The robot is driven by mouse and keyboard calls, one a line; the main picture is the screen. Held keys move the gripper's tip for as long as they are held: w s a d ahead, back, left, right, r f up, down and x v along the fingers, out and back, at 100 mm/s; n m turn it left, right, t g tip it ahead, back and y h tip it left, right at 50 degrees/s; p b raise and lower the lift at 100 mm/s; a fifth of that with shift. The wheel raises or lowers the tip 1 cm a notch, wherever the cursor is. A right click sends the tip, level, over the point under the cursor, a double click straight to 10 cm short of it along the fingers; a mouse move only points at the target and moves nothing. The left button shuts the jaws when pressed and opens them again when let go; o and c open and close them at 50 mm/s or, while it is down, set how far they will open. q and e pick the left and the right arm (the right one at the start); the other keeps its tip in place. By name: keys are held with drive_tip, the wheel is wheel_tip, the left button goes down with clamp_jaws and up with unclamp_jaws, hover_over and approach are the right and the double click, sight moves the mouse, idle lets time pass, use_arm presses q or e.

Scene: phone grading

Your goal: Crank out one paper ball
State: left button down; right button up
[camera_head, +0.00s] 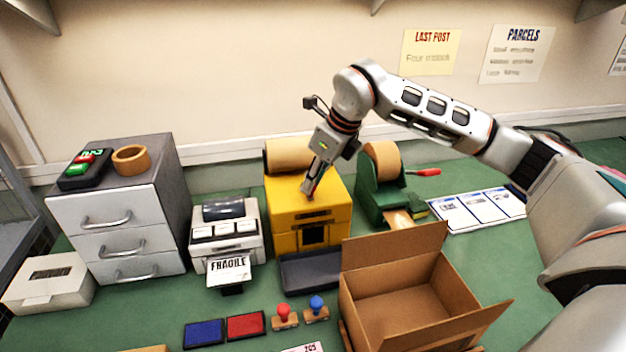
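A yellow machine (283,218) stands at the back middle of the green table, with a brown paper roll (287,153) behind its top. A dark opening shows low in its front, and a dark grey tray (310,271) lies before it. I see no paper ball in the tray. My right gripper (308,194) points down at the top of the yellow machine, its fingertips at or just above the surface. The fingers look close together, but whether they are shut or hold a crank is not clear. My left gripper is not in view.
A green tape dispenser (368,200) with a red handle (428,172) stands right of the machine. A label printer (224,232) and a grey drawer unit (118,215) stand left. An open cardboard box (458,296), ink pads (245,325) and stamps (286,318) are in front.

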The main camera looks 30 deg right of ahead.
clamp_jaws()
drive_tip(key=shift+a, duration=0.1)
